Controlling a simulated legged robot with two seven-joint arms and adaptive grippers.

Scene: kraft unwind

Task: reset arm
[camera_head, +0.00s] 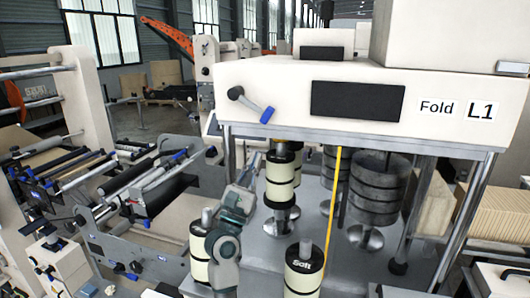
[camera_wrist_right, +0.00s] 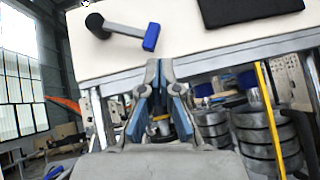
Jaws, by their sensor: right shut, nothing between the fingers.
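My right arm rises from the bottom of the head view, and its gripper (camera_head: 256,160) points up and away in front of the machine, below the panel labelled "Fold L1" (camera_head: 360,95). In the right wrist view the gripper (camera_wrist_right: 159,66) has its two fingertips together with nothing between them, just under the panel's lower edge. A lever with a blue handle (camera_head: 253,105) is on the panel above the gripper. It also shows in the wrist view (camera_wrist_right: 125,32), apart from the fingertips. My left gripper is not in view.
A cream-and-black roller stack (camera_head: 280,180) stands close right of the gripper, with another labelled roller (camera_head: 304,270) nearer. A yellow vertical bar (camera_head: 334,205) and dark stacked discs (camera_head: 378,190) are further right. A roller machine (camera_head: 150,190) stands left.

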